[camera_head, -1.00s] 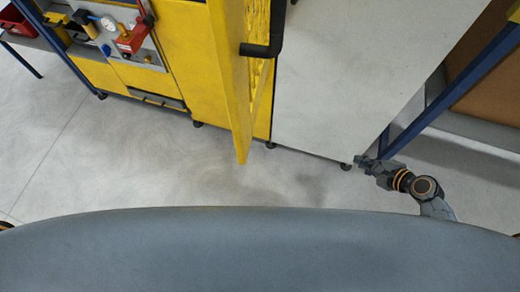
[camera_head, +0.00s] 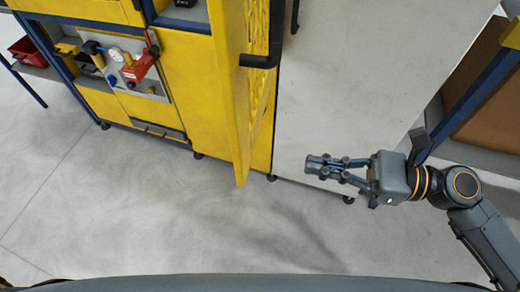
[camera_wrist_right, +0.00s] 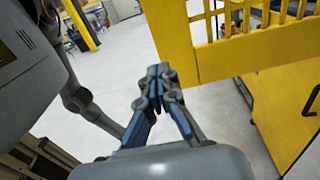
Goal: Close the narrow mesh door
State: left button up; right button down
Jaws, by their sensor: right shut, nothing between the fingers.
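The narrow mesh door (camera_head: 238,110) is yellow and stands open, swung out from the yellow machine toward me. A black handle (camera_head: 262,58) shows on its right side. In the right wrist view the door (camera_wrist_right: 215,65) fills the upper right, with mesh slots along its upper part. My right gripper (camera_head: 310,165) is shut and empty, to the right of the door and apart from it. In the right wrist view its fingertips (camera_wrist_right: 158,78) are close together, left of the door's edge in the picture. My left gripper is not in view.
A light grey panel (camera_head: 350,80) stands behind my right gripper. A gauge and red valve unit (camera_head: 140,65) sits on the machine at the left. A blue frame with a brown board (camera_head: 490,90) is at the right. The floor (camera_head: 150,220) before the door is clear.

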aim_at(242, 153)
jog(key=a+p, duration=0.1)
jog(key=a, duration=0.2)
jog(key=w+a+p, duration=0.1)
jog(key=a, duration=0.2)
jog(key=a+p, duration=0.1)
jog(key=a, duration=0.2)
jog(key=shift+w+r+p, duration=0.2)
jog(key=shift+w+p, duration=0.15)
jog(key=shift+w, duration=0.05)
jog(key=shift+w+a+f, duration=0.1)
jog(key=shift+a+f, duration=0.1)
jog(key=shift+a, duration=0.4)
